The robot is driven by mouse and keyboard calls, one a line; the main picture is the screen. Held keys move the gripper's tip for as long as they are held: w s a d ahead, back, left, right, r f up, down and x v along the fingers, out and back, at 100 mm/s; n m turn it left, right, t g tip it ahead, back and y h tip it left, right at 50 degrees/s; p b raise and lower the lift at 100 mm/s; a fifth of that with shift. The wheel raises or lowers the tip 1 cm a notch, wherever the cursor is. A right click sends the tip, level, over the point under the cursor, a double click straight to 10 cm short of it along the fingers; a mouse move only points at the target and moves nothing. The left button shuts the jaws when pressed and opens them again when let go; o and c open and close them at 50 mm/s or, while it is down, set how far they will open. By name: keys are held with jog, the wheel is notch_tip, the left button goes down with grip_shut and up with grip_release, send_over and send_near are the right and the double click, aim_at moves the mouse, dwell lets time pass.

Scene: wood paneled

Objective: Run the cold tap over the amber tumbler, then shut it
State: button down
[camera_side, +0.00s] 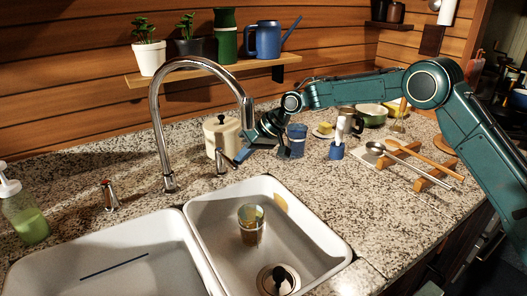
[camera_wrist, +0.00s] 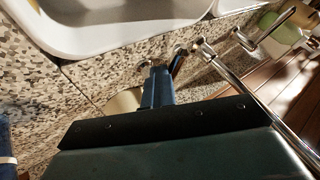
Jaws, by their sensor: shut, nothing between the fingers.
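The amber tumbler (camera_side: 250,228) stands in the right sink basin, below the end of the chrome spout (camera_side: 155,105). No water stream shows, and I cannot tell whether the tumbler holds water. The right tap handle (camera_side: 221,164) stands behind this basin, right of the spout's base. A red-marked left tap handle (camera_side: 109,196) stands left of the spout. My gripper (camera_side: 240,157) is shut and empty, just right of the right handle. In the wrist view my gripper (camera_wrist: 155,85) points toward that handle, partly hiding it; I cannot tell whether they touch.
The right basin (camera_side: 330,240) has a drain at its front; a second basin (camera_side: 110,265) lies left. A cream canister (camera_side: 215,125) stands behind the right handle. A soap bottle (camera_side: 28,220) stands far left.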

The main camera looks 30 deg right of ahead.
jog(key=shift+s+a, duration=0.15)
jog(key=shift+a, duration=0.3)
jog(key=s+d+r, duration=0.4)
jog(key=d+r, duration=0.3)
jog(key=d, duration=0.2)
jog(key=shift+d, duration=0.35)
jog(key=shift+s, duration=0.15)
